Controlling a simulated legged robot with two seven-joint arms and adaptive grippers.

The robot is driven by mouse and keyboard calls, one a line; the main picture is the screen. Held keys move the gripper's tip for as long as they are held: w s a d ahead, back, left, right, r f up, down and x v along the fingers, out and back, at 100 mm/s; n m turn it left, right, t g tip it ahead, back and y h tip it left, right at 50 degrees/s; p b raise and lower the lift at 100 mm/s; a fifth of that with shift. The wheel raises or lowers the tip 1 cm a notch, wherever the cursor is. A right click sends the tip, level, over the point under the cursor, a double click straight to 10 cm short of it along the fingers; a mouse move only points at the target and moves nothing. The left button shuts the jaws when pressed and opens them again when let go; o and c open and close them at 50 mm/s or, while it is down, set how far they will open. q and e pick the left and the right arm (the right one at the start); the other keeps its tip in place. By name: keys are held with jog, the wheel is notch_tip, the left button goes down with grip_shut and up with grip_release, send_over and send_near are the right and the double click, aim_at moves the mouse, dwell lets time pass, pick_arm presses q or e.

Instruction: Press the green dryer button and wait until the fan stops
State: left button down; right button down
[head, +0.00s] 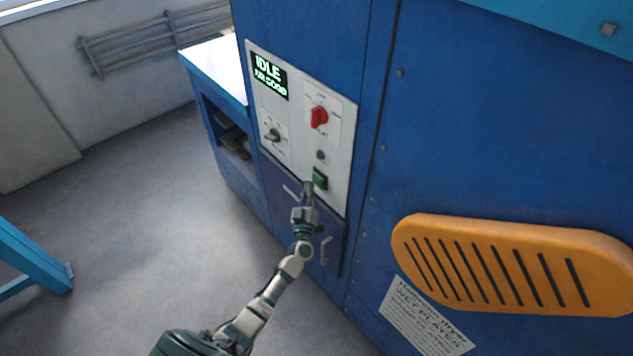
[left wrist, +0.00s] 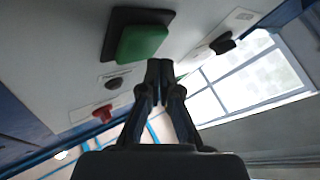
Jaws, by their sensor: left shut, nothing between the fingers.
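The green dryer button (head: 320,178) sits in a dark frame low on the white control panel (head: 335,165) of the blue dryer. It also shows large in the left wrist view (left wrist: 142,43), upper middle. The display (head: 269,78) at the panel's top left reads "IDLE" and "AIR GOOD". My left gripper (head: 307,187) is shut and empty, its fingertips just beside and below the button in the head view. In the left wrist view the fingertips (left wrist: 160,68) are close to the button's edge; I cannot tell whether they touch. My right gripper is not in view.
A red knob (head: 319,117), a black knob (head: 272,135) and a small dark button (head: 320,154) share the panel. An orange slotted vent (head: 510,262) bulges from the dryer at right. A blue frame leg (head: 30,255) stands at left; the floor between is clear.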

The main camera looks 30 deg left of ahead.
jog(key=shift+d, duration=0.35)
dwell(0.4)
pick_arm(q)
jog(key=shift+w+d+r, duration=0.1)
jog(key=shift+w+d, duration=0.05)
jog(key=shift+w, duration=0.2)
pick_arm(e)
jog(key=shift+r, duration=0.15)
pick_arm(q)
jog(key=shift+w, duration=0.1)
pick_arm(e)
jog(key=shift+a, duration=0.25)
pick_arm(q)
jog(key=shift+w+d, duration=0.15)
jog(key=shift+w, duration=0.15)
dwell(0.4)
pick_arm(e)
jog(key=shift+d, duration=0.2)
pick_arm(q)
jog(key=shift+s+a+p, duration=0.3)
jog(key=shift+s+p, duration=0.35)
jog(key=shift+s, duration=0.15)
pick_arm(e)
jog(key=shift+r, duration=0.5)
